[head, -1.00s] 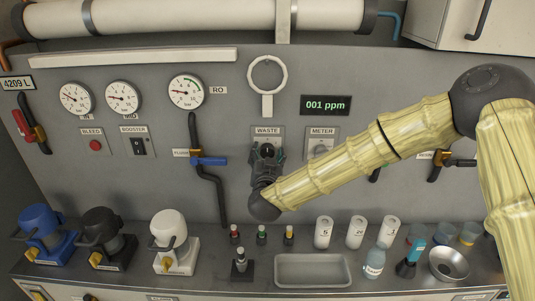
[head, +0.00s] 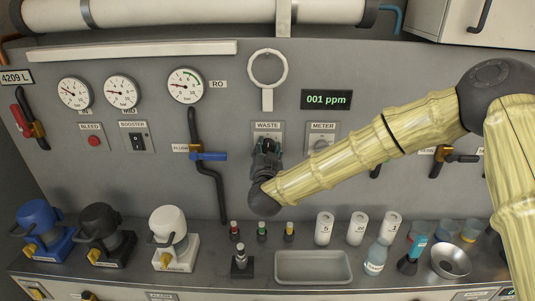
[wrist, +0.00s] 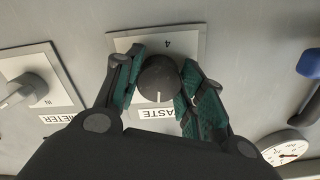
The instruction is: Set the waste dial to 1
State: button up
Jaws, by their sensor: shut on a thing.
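The waste dial (wrist: 158,78) is a round dark knob on a pale plate (wrist: 190,43) on the wall panel. The wrist view shows it upside down. Its white pointer line faces the WASTE label (wrist: 160,114); a "4" shows on the opposite side of the plate. Other numbers are hidden by the fingers. My gripper (wrist: 157,86) is shut on the dial, with a green-padded finger on each side of the knob. In the head view, my gripper (head: 267,146) covers most of the dial below its WASTE label.
The meter dial (head: 321,146) is close on the right, and the display (head: 326,99) above it reads 001 ppm. The blue flush handle (head: 208,156) is at left. A grey tray (head: 313,268) and several small bottles stand on the counter below.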

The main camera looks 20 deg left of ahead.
jog(key=m+b, duration=0.7)
jog(key=m, duration=0.1)
jog(key=shift+b, duration=0.35)
jog(key=shift+m, duration=0.3)
jog(key=o, duration=1)
jog(key=shift+s, duration=0.1)
jog(key=v, duration=1.2)
jog(key=shift+r, duration=0.1)
